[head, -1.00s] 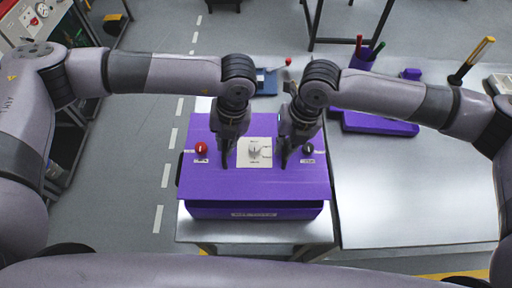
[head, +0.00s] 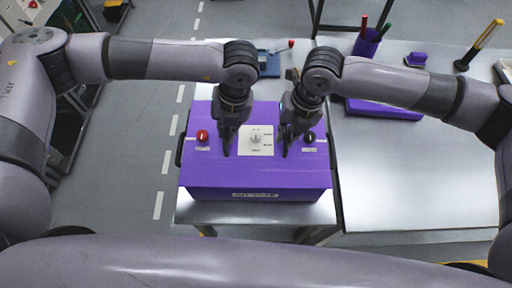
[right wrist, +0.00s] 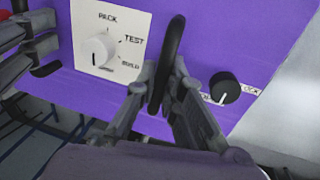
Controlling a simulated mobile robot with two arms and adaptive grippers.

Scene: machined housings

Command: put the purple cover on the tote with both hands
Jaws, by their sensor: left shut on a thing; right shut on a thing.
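The purple cover (head: 215,172) carries a red knob, a white dial panel (head: 256,140) and a black knob. It lies over the purple tote (head: 300,194), whose labelled front wall shows below the cover's front edge. The edges look lined up; whether the cover touches the rim all round I cannot tell. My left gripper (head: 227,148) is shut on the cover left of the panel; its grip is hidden. My right gripper (head: 289,150) is shut on an upright black handle (right wrist: 170,55) between the panel and the black knob (right wrist: 224,87).
The tote stands on a grey metal table (head: 205,212). A steel bench (head: 410,190) adjoins on the right, with a purple slab (head: 385,109), a purple pen cup (head: 366,44) and a yellow-handled tool (head: 482,42). A blue item with a red-tipped lever (head: 268,66) lies behind.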

